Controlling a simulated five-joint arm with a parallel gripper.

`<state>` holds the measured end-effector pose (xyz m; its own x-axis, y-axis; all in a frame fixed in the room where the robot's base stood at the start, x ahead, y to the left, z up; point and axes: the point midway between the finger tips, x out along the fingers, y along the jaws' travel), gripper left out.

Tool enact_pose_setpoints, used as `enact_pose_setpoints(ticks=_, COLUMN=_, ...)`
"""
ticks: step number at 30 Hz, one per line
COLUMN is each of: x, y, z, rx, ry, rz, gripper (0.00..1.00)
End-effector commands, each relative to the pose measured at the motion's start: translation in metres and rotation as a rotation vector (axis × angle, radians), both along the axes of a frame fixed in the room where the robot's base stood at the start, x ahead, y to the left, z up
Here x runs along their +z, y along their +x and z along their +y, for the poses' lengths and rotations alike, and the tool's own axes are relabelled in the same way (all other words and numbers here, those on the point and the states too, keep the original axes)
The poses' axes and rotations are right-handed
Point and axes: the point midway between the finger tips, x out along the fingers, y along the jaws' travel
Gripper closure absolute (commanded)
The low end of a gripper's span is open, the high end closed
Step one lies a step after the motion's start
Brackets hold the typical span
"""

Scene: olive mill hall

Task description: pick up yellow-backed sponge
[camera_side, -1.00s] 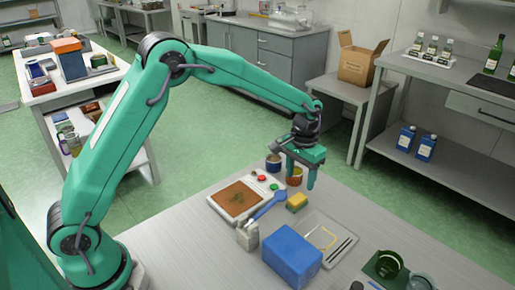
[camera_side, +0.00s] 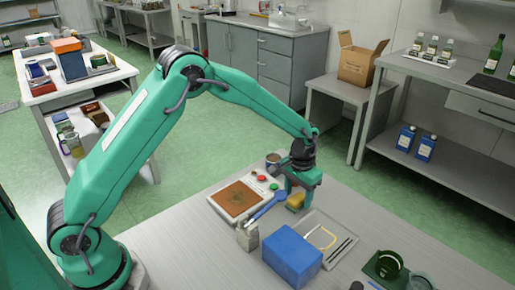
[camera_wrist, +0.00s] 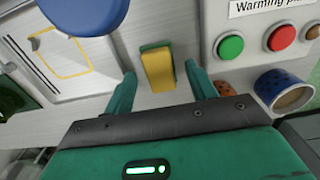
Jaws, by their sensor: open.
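The yellow sponge (camera_side: 296,203) lies on the table, partly hidden by my gripper (camera_side: 301,192) in the side view. In the wrist view the sponge (camera_wrist: 159,72) shows a yellow face and a dark green strip at its far end. My gripper (camera_wrist: 160,69) is open, with one green finger on each side of the sponge. Gaps of bare table show between the sponge and both fingers. I cannot tell exactly how high the fingertips are above the table.
The warming plate (camera_side: 236,200) with coloured buttons is left of the sponge. A blue box (camera_side: 291,257) and a shallow tray (camera_side: 310,226) are in front. A cup (camera_wrist: 283,89) stands beside the right finger.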

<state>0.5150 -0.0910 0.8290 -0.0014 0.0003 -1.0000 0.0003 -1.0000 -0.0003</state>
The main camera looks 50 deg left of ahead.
Motion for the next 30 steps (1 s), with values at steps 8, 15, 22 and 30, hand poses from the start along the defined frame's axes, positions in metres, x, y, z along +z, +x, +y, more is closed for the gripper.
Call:
enact_pose_setpoints(ticks=8, x=-0.0056, y=0.0003, z=0.0000, rx=0.000, ry=0.000, rz=-0.002, gripper=0.44)
enact_pose_setpoints(ticks=15, x=-0.0054, y=0.0003, z=0.0000, rx=0.000, ry=0.000, rz=-0.001, gripper=0.44)
enact_pose_setpoints(ticks=22, x=-0.0053, y=0.0003, z=0.0000, rx=0.000, ry=0.000, rz=-0.001, gripper=0.71)
enact_pose_setpoints(ticks=30, x=-0.0052, y=0.0004, z=0.0000, rx=0.000, ry=0.000, rz=-0.002, gripper=0.92)
